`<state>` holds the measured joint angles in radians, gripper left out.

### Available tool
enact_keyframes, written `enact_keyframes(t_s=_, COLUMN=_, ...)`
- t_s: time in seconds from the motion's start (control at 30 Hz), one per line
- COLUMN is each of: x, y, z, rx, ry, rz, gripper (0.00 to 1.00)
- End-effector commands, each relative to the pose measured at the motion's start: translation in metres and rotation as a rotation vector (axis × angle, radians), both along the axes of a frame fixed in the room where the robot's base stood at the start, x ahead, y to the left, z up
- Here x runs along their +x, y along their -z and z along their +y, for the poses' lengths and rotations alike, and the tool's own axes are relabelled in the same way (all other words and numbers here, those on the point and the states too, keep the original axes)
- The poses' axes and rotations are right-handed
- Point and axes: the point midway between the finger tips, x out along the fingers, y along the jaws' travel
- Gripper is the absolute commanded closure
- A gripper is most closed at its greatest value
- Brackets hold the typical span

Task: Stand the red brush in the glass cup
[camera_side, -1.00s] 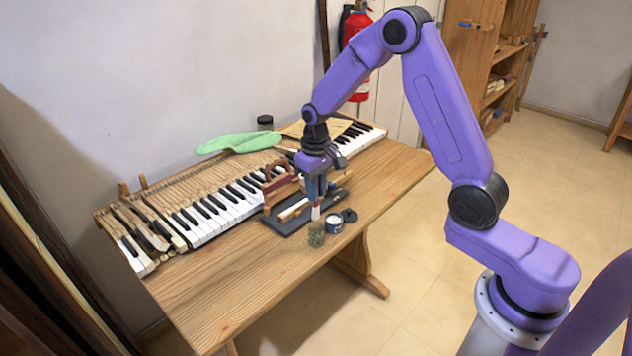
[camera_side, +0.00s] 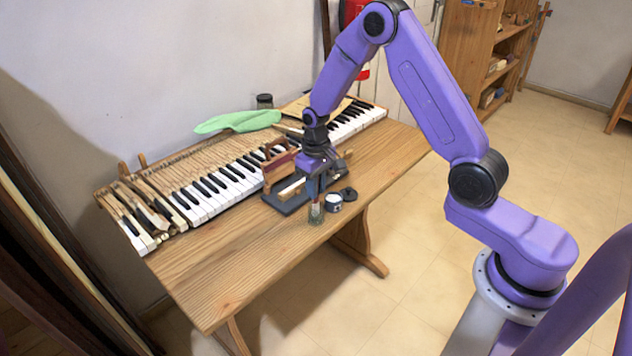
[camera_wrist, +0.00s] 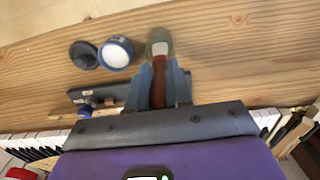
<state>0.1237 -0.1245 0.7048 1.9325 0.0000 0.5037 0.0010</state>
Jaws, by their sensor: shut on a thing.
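My gripper (camera_side: 315,187) is shut on the red brush and points down near the front edge of the table. In the wrist view, the red-brown handle of the red brush (camera_wrist: 158,82) is between the two blue-grey fingers (camera_wrist: 160,88). The small glass cup (camera_side: 316,214) stands on the table directly below the gripper; it also shows in the wrist view (camera_wrist: 160,34). The brush's pale lower end appears inside the cup's mouth. I cannot tell whether it touches the bottom. The fingers hide part of the handle.
A round jar with a white top (camera_wrist: 116,52) and a dark round lid (camera_wrist: 84,55) lie just beside the cup. A dark tray (camera_side: 287,207) with tools and the piano keyboard (camera_side: 225,185) lie behind. The table's front left (camera_side: 225,285) is clear.

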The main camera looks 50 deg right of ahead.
Motion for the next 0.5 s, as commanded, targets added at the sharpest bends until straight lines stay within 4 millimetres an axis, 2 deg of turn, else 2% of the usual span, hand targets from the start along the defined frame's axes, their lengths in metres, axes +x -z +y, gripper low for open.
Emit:
enact_keyframes(t_s=0.37, x=0.0000, y=0.0021, z=0.0000, rx=0.000, ry=0.000, rz=0.000, gripper=1.00)
enact_keyframes(t_s=0.4, x=0.0000, y=0.0020, z=0.0000, rx=0.000, ry=0.000, rz=0.000, gripper=0.71)
enact_keyframes(t_s=0.47, x=0.0000, y=0.0020, z=0.0000, rx=0.000, ry=0.000, rz=0.000, gripper=0.51)
enact_keyframes(t_s=0.5, x=0.0000, y=0.0020, z=0.0000, rx=0.000, ry=0.000, rz=0.000, gripper=0.51)
